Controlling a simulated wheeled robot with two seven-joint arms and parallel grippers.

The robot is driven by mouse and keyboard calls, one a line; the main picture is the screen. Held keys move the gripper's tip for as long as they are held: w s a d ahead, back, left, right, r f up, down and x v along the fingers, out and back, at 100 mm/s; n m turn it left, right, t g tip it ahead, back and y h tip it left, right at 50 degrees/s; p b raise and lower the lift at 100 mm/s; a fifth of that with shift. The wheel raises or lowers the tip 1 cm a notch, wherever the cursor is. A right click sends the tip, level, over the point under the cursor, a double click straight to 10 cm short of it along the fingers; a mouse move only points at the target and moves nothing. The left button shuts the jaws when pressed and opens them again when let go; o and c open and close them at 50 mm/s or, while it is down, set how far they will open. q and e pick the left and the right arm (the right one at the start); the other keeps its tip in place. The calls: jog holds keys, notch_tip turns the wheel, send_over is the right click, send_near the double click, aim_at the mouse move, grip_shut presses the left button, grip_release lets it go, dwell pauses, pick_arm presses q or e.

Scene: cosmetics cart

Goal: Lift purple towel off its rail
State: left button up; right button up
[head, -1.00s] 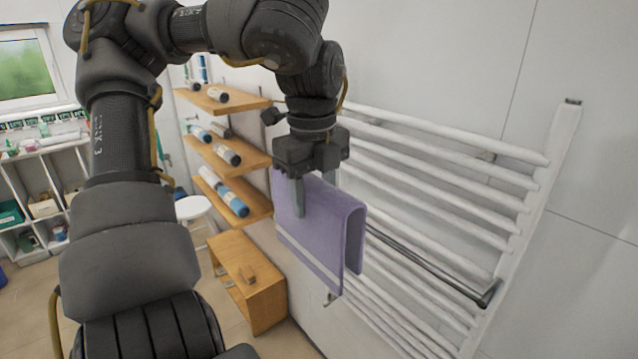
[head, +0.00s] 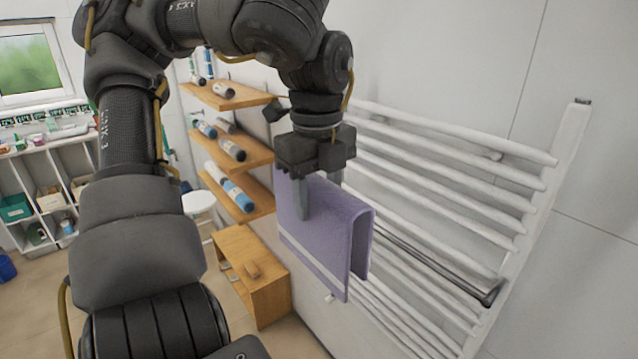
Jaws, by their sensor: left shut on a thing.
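The purple towel (head: 335,240) hangs folded over in the middle of the head view, with a pale stripe near its lower edge. The dark metal rail (head: 440,268) runs from behind the towel to the right, in front of the white radiator bars. My left gripper (head: 318,196) points down from above and is shut on the towel's upper fold, with one finger on the near face. The far fingertip is hidden behind the cloth. The towel covers part of the rail, so I cannot tell whether it still rests on it. My right gripper is not in view.
The white towel radiator (head: 545,205) stands against the wall at right.

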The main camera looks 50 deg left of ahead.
aim_at(314, 224)
pick_arm(q)
jog(key=s+d+b, duration=0.3)
jog(key=s+d, duration=0.1)
jog(key=d, duration=0.1)
jog(key=shift+s+f+b, duration=0.1)
jog(key=shift+f+b, duration=0.05)
jog(key=shift+b, duration=0.2)
jog(key=shift+s+d+r, duration=0.2)
jog(key=shift+s+d, duration=0.15)
jog(key=shift+a, duration=0.15)
